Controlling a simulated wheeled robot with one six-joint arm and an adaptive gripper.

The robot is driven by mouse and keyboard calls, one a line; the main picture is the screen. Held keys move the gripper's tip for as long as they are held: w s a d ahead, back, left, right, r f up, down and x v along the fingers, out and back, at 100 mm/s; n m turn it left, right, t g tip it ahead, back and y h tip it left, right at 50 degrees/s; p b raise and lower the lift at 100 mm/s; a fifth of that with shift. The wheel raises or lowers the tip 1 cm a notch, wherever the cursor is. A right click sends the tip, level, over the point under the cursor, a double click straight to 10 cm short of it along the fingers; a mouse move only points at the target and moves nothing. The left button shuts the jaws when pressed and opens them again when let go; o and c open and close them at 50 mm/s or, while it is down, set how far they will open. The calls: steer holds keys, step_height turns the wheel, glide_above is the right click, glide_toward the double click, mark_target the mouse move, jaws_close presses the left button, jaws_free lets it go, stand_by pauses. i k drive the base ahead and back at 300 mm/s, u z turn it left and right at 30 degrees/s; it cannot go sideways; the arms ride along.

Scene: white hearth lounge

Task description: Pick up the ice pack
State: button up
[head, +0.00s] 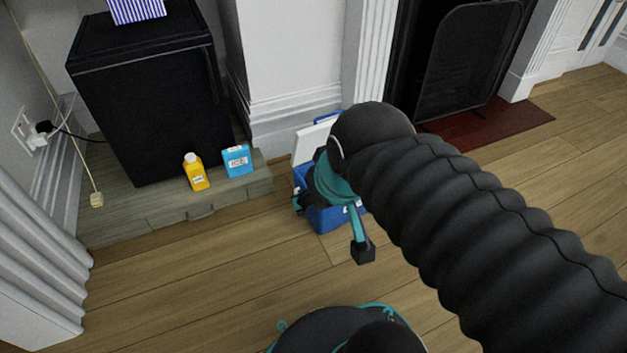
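The ice pack, a light blue flat block with a white label (237,161), stands upright on a low grey wooden platform (135,222), in front of a black cabinet. A yellow bottle stands just left of it. My gripper (331,228) is to the right of the ice pack and apart from it, in front of a blue box. Its fingers are spread and I see nothing between them. My arm hides part of the gripper.
The yellow bottle (196,173) is close beside the ice pack. The blue box (328,220) with a raised white lid (311,142) stands on the floor, partly hidden by my arm. The black cabinet (150,110) rises behind. The wooden floor in front (190,290) is clear.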

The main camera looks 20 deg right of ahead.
mark_target(238, 162)
steer(key=k, duration=0.45)
steer(key=z, duration=0.55)
steer(key=i, duration=0.95)
steer(key=u, duration=0.6)
steer(key=i, duration=0.4)
steer(key=u, duration=0.4)
